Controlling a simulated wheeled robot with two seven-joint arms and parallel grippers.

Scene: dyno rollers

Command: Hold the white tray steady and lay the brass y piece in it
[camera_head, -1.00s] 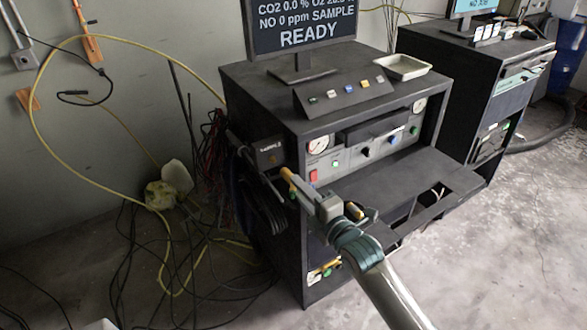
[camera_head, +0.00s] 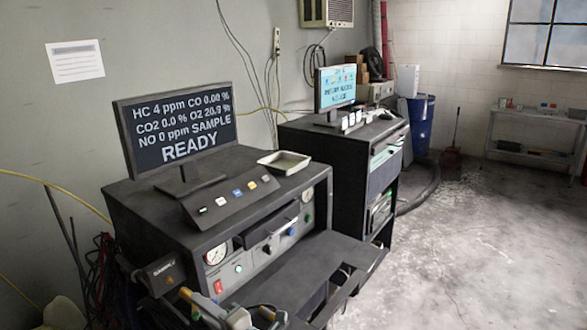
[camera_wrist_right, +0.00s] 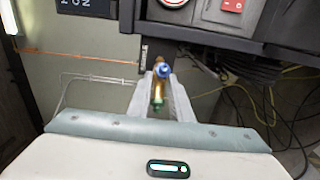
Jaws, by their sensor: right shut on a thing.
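The white tray (camera_head: 284,164) is a shallow rectangular dish on top of the near dark cabinet, right of the button panel. My right gripper (camera_head: 197,304) is low in the head view, in front of the cabinet and well below the tray. In the right wrist view its fingers (camera_wrist_right: 160,103) are shut on the brass y piece (camera_wrist_right: 158,93), which has a blue end and a green end. The brass piece's tip (camera_head: 186,293) shows in the head view. My left gripper is not in view.
A monitor (camera_head: 178,128) and a sloped button panel (camera_head: 230,200) stand on the near cabinet, left of the tray. An open shelf (camera_head: 300,268) juts out in front. A second cabinet (camera_head: 345,150) stands behind to the right. Floor at right is clear.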

